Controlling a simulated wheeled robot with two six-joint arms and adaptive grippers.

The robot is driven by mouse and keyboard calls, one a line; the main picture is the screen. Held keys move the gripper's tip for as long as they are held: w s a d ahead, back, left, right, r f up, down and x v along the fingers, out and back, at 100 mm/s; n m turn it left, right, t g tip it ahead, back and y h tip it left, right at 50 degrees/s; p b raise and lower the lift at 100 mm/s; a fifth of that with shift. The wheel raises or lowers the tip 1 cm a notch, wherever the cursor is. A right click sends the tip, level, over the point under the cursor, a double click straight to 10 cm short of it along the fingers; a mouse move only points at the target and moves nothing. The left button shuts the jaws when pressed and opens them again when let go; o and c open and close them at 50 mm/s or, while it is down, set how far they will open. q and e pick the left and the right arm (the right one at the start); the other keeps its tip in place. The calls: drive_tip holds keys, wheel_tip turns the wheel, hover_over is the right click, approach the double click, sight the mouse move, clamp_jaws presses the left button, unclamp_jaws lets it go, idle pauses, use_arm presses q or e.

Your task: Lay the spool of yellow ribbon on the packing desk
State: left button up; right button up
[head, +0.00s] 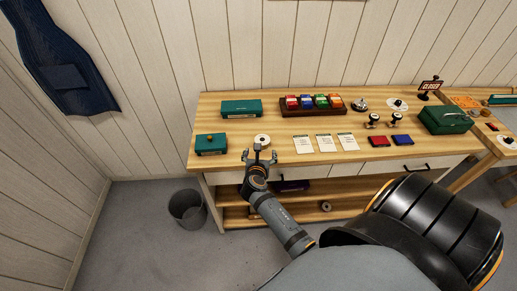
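A pale spool (262,139) lies flat on the front left part of the wooden packing desk (279,119); no yellow shows on it at this size. A brownish spool (325,206) sits on the shelf below. No clearly yellow ribbon can be made out. My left gripper is not in view.
Behind are another teal box (241,108) and a tray of coloured blocks (312,112). A bin (187,209) stands on the floor at left.

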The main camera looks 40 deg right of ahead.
drive_tip(key=w+a+r+m+t+y, duration=0.15)
drive_tip(key=a+m+y, duration=0.4)
drive_tip(key=m, duration=0.55)
drive_tip(key=s+a+f+m+g+y, duration=0.1)
drive_tip(key=s+f+m, duration=0.2)
drive_tip(key=f, duration=0.5)
drive_tip(key=s+a+f+m+g+y, duration=0.1)
drive_tip(key=s+f+m, duration=0.15)
drive_tip(key=f, duration=0.55)
use_arm(q)
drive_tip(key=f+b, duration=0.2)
drive_tip(key=b, duration=0.1)
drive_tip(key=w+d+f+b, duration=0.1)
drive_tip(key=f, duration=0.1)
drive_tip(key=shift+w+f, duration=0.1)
use_arm(e)
drive_tip(key=s+f+m+g, duration=0.4)
drive_tip(key=s+f+m, duration=0.1)
drive_tip(key=s+f, duration=1)
drive_tip(key=s+f+m+g, duration=0.4)
drive_tip(key=s+f+m, duration=0.2)
drive_tip(key=s+f, duration=0.9)
drive_tip(key=s+d, duration=0.1)
drive_tip(key=s, duration=0.6)
drive_tip(key=shift+s+y, duration=0.3)
drive_tip(key=shift+y, duration=0.05)
drive_tip(key=shift+g, duration=0.25)
drive_tip(key=shift+c, duration=0.2)
